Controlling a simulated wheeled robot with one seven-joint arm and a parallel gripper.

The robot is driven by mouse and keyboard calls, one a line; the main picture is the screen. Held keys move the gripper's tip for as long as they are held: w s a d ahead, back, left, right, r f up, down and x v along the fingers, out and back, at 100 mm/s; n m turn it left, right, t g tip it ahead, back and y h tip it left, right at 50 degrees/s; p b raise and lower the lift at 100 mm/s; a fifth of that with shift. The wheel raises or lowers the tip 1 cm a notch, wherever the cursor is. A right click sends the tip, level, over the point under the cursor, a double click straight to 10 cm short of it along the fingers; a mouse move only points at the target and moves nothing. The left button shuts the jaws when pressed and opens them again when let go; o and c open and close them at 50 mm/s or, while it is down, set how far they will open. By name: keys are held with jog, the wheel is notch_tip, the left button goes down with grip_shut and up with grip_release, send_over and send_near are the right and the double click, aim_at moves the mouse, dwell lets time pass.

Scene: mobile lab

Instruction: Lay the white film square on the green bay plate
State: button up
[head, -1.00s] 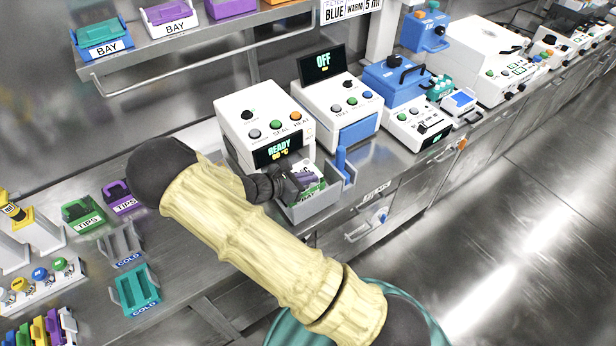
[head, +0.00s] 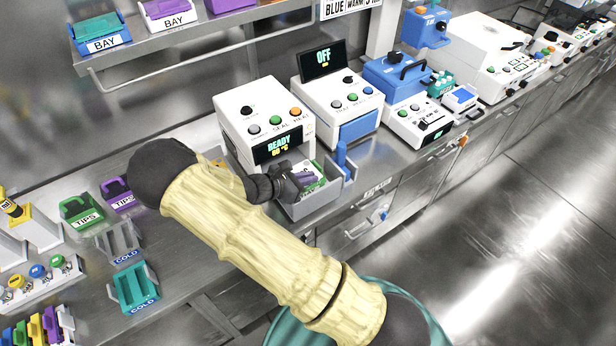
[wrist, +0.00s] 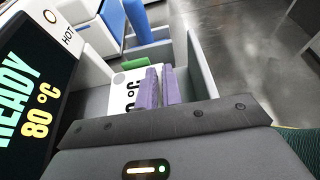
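My gripper (head: 302,179) reaches down into the grey tray (head: 322,203) at the front of the machine that reads READY 80 °C. In the wrist view its two purple fingers (wrist: 160,88) stand close together; whether anything thin is between them cannot be told. A white flat piece with dark print (wrist: 121,92), which looks like the film square, lies beside and partly behind the fingers. A green part (wrist: 134,63), apparently of the bay plate, shows past its far edge. Green also shows around the fingers in the head view (head: 319,168). The fingers and gripper body hide much of both.
The sealing machine (head: 235,118) stands directly behind the tray. A blue upright post (head: 341,158) rises by the tray's right side. A shelf with labelled bay holders (head: 102,35) is above left. Tip boxes (head: 82,212) and cold racks (head: 135,288) occupy the left bench.

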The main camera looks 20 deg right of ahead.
jog(key=o, duration=0.4)
jog(key=shift+a, duration=0.1)
jog(key=b+v, duration=0.2)
jog(key=v, duration=1.5)
jog(key=shift+r, duration=0.1)
jog(key=s+d+r+m+y, duration=0.4)
jog(key=s+d+m+y, duration=0.2)
jog(key=m, duration=0.4)
jog(key=s+d+r+m+g+y+p, duration=0.1)
jog(key=s+d+r+m+y, duration=0.2)
jog(key=s+d+m+y, duration=0.3)
jog(key=shift+d+r+m+g+y, duration=0.35)
jog(key=shift+d+m, duration=0.65)
jog(key=shift+m, duration=1.8)
